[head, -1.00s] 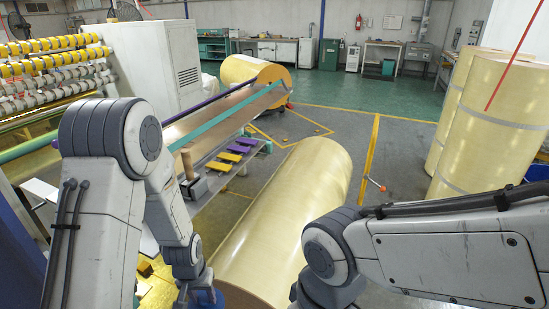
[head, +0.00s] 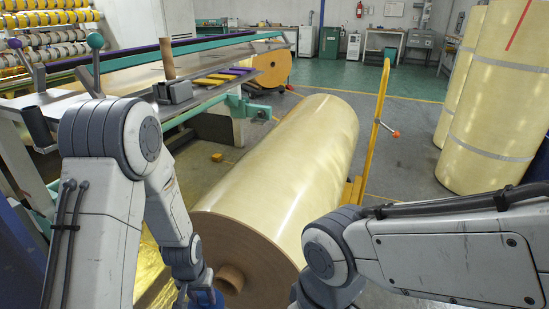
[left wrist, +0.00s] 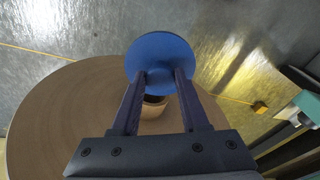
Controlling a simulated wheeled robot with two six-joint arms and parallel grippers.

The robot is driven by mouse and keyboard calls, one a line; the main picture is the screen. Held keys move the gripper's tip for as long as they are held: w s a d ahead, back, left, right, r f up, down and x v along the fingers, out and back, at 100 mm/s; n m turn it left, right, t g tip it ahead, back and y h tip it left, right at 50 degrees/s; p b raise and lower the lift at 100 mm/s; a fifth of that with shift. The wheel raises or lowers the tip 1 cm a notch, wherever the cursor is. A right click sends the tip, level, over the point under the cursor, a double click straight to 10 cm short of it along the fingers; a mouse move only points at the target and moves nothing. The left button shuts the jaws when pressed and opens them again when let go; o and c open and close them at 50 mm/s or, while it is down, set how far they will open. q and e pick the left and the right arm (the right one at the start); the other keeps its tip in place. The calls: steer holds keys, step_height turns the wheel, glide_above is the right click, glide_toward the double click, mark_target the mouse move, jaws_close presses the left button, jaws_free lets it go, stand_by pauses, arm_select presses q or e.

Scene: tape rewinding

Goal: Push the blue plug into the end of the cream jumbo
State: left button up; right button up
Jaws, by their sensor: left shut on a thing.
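The cream jumbo (head: 290,150) lies on its side, its brown end face (head: 245,255) towards me. A core tube (head: 231,277) sticks out of the middle of that end. In the left wrist view, my left gripper (left wrist: 160,77) is shut on the stem of the blue plug (left wrist: 160,52), a round disc. The core tube (left wrist: 153,108) shows between the fingers, and the disc overlaps the edge of the brown end face (left wrist: 60,115). The plug is outside the core. In the head view only a bit of blue shows at the bottom edge. My right gripper is out of view.
A long work table (head: 130,80) with teal rails stands at the left. A yellow upright post (head: 379,120) with a red knob stands just right of the jumbo. Tall cream rolls (head: 490,110) stand at the right. Grey floor lies open behind the jumbo.

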mark_target(206, 308)
arm_select(q)
step_height(206, 308, down, 8)
steer(key=b, duration=0.5)
steer(key=shift+r, duration=0.25)
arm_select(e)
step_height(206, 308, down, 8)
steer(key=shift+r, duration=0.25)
arm_select(q)
steer(key=shift+r, duration=0.1)
